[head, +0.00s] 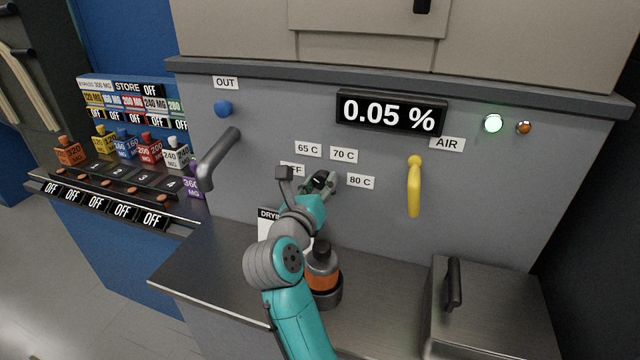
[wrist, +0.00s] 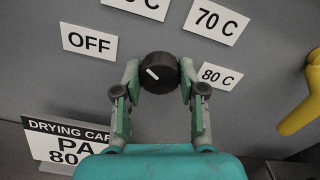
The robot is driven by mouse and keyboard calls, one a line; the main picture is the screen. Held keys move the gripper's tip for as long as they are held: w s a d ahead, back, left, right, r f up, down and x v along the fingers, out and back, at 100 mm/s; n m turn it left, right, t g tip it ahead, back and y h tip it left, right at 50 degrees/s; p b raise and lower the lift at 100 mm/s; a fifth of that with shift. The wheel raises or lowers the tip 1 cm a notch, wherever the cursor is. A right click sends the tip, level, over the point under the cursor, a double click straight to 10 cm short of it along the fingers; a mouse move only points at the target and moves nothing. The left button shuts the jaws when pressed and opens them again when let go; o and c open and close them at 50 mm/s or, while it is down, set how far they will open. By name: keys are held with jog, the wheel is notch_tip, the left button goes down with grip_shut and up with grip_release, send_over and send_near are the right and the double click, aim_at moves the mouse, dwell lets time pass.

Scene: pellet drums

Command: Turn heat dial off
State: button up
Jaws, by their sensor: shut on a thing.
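The heat dial (wrist: 165,68) is a round black knob on the grey panel. Its white mark sits left of centre and slants up-left, on the side of the OFF label (wrist: 90,42). The 70 C label (wrist: 213,21) is up-right of it and the 80 C label (wrist: 220,77) is at its right. My gripper (wrist: 159,80) is shut on the dial, one finger on each side. In the head view my gripper (head: 322,184) reaches the panel and mostly hides the dial; my arm partly covers the OFF label there.
A yellow air handle (head: 414,190) stands out at the right. A grey lever (head: 218,158) is at the left under OUT. An orange-banded bottle (head: 323,275) stands on the counter under my arm. A lidded box (head: 495,315) is at the counter's right.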

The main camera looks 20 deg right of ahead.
jog(key=n, duration=0.6)
dwell(0.6)
jog(key=o, duration=1.1)
jog(key=shift+o, duration=0.2)
jog(key=shift+a, duration=0.1)
jog(key=v, duration=1.2)
